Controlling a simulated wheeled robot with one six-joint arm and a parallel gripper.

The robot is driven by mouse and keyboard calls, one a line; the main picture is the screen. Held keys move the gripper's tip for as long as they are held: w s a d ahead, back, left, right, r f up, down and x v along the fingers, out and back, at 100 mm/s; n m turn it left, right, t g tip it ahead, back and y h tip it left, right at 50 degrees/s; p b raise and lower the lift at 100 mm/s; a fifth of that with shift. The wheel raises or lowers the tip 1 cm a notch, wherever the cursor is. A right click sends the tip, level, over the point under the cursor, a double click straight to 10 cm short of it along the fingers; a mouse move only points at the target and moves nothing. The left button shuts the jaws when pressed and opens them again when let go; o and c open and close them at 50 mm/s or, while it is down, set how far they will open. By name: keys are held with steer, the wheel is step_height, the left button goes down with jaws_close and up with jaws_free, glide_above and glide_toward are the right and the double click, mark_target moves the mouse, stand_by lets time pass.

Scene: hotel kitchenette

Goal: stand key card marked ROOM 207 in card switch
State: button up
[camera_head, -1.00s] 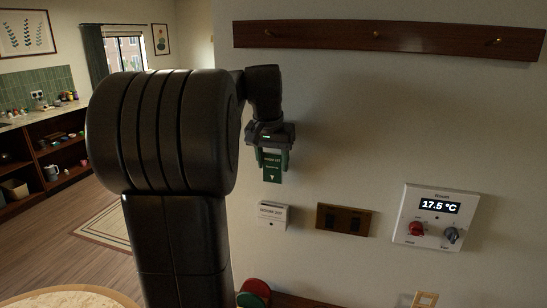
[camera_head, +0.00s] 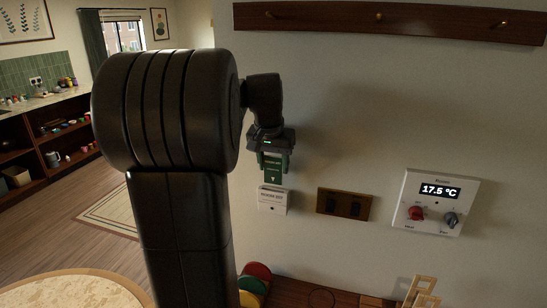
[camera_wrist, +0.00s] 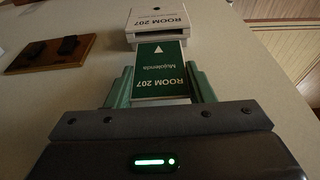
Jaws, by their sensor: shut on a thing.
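The green key card (camera_head: 273,173) is held pointing down in my gripper (camera_head: 274,161), which is shut on it. The wrist view shows the card (camera_wrist: 162,56) between the green fingers of my gripper (camera_wrist: 160,70), with "ROOM 207" and "Mojolenda" printed on it. The white card switch (camera_head: 272,203) is on the wall just below the card. It also shows in the wrist view (camera_wrist: 156,22), marked ROOM 207, straight ahead of the card. The card's lower edge is at or very near the switch top; I cannot tell whether it is in the slot.
A wooden plate with dark switches (camera_head: 344,204) is on the wall to the right, then a white thermostat (camera_head: 436,203). A wooden hook rail (camera_head: 400,17) is above. A wooden shelf with red, yellow and green round things (camera_head: 254,285) is below.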

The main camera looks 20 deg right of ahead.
mark_target(273, 173)
steer(key=shift+f, duration=1.3)
steer(key=shift+f+b, duration=0.8)
steer(key=shift+f, duration=0.5)
steer(key=o, duration=0.9)
steer(key=shift+f, duration=0.1)
steer(key=shift+r, duration=0.3)
steer(key=shift+o, duration=0.5)
steer(key=b+v, duration=0.1)
steer(key=v, duration=1.2)
steer(key=shift+s+r, duration=0.15)
steer(key=shift+r, duration=0.05)
steer(key=shift+a, duration=0.15)
